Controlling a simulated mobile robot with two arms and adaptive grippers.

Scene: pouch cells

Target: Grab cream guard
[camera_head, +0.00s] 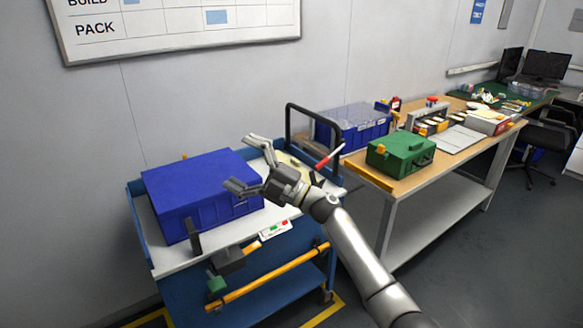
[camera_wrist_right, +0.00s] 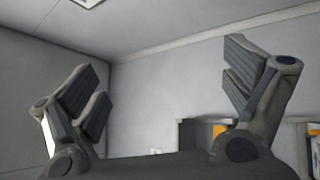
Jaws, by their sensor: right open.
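A pale cream piece (camera_head: 296,167), which looks like the cream guard, lies on the cart's white top behind my right gripper. The gripper and wrist hide part of it, so its full shape cannot be told. My right gripper (camera_head: 241,164) is open and empty, its fingers pointing left in front of the blue box. My left gripper is not in view.
A big blue box (camera_head: 205,184) fills the left of the blue cart (camera_head: 150,238). A black handle (camera_head: 290,118) rises at the cart's far end. A red-and-white tool (camera_head: 329,157) is by my wrist. The workbench to the right holds a green case (camera_head: 400,152) and blue bins (camera_head: 352,127).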

